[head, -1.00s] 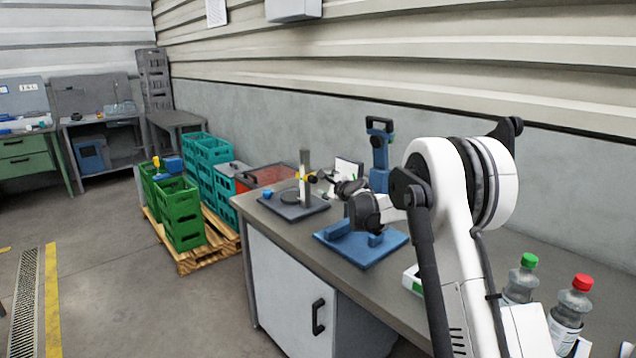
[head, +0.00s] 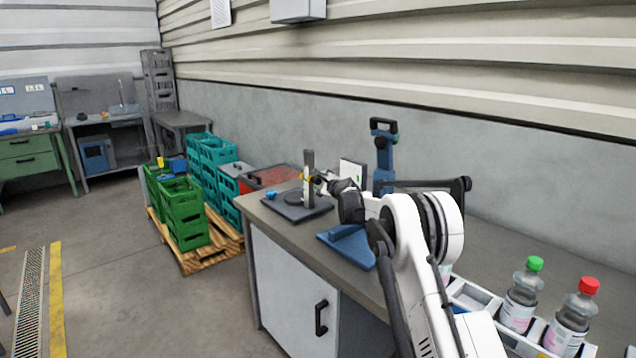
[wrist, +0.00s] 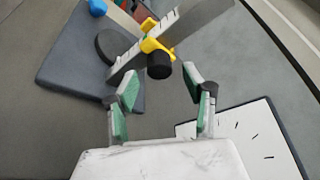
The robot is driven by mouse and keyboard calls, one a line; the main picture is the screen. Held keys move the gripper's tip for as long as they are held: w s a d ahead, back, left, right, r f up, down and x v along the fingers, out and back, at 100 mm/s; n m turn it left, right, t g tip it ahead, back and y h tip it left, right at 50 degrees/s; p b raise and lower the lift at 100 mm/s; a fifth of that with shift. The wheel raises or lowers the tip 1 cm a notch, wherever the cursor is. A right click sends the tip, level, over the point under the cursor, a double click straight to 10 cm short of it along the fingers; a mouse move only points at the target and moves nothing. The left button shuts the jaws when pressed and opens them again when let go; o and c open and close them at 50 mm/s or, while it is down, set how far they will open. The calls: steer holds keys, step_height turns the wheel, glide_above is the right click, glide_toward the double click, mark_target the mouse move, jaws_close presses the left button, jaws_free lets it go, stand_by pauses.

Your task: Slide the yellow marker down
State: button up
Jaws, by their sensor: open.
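The yellow marker (wrist: 148,46) sits around a grey upright post (wrist: 128,62) with scale marks, and a black knob (wrist: 159,66) sticks out from it towards my gripper. In the head view the marker is a small yellow spot (head: 306,177) partway up the post (head: 309,160). The post stands on a dark grey base (head: 296,209) with a round dark disc. My gripper (wrist: 160,84) is open and empty, with the knob just beyond its fingertips, roughly between them in the picture. I cannot tell any contact. In the head view my gripper (head: 322,180) is small beside the post.
A small blue object (wrist: 97,7) lies on the base. A white panel with black marks (wrist: 245,140) stands close to my right finger. A blue stand (head: 383,155) and blue plate (head: 345,245) are nearby. Bottles (head: 522,295) stand at the bench's right.

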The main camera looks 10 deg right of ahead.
mark_target(319, 181)
steer(key=shift+x, duration=1.9)
steer(key=shift+c, duration=0.4)
jaws_close()
